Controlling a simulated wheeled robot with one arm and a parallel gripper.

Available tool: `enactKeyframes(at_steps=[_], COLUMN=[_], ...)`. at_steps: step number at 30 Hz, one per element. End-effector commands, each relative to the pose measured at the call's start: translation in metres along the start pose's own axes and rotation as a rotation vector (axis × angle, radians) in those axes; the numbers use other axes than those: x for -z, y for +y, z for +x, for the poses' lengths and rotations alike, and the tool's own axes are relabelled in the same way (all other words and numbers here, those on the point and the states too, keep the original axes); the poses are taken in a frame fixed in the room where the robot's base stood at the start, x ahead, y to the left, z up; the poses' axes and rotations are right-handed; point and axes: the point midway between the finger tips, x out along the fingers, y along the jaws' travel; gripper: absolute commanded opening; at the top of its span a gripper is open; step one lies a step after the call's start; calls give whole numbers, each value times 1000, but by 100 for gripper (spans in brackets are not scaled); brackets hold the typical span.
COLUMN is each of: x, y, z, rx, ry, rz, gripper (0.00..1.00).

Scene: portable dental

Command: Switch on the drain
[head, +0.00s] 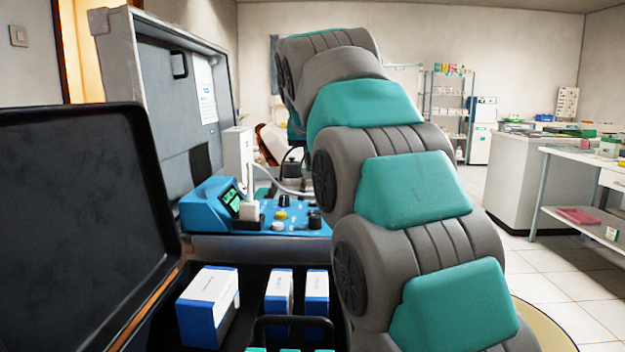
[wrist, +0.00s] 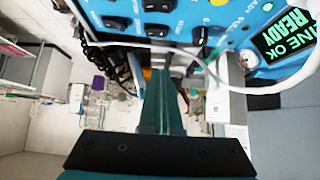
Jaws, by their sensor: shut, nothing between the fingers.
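A blue control unit (head: 265,215) sits in the open case in the head view, with a tilted green-lit screen and several knobs and switches on top. The wrist view shows its blue panel (wrist: 235,22) upside down, with black switches (wrist: 157,30) and a screen (wrist: 288,40) reading "LINE OK READY". The small labels are too blurred to tell which switch is the drain. My gripper (wrist: 172,65) is shut and empty, its teal fingers pointing toward the panel edge near the black switches. Contact cannot be told. In the head view my arm hides the gripper.
A white hose (wrist: 215,72) crosses close to the fingertips. The raised case lid (head: 165,90) and a dark lid (head: 85,190) stand at left. Blue-and-white boxes (head: 208,300) lie in the tray in front. A white counter (head: 530,185) is at right, with open floor beside it.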

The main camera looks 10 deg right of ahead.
Motion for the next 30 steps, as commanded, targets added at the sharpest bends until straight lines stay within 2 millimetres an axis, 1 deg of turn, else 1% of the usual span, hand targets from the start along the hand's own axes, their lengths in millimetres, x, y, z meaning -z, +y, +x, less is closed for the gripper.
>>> enactKeyframes(at_steps=[1,3,9,13,23,30], x=[1,0,0,0,0,3], y=[0,-1,-1,-2,-2,5], z=[-10,-21,-41,-45,-45,-49], rx=[0,0,-1,0,-1,-18], ry=[4,3,0,0,-1,5], rz=[1,0,1,1,0,-10], gripper=[0,0,0,0,0,0])
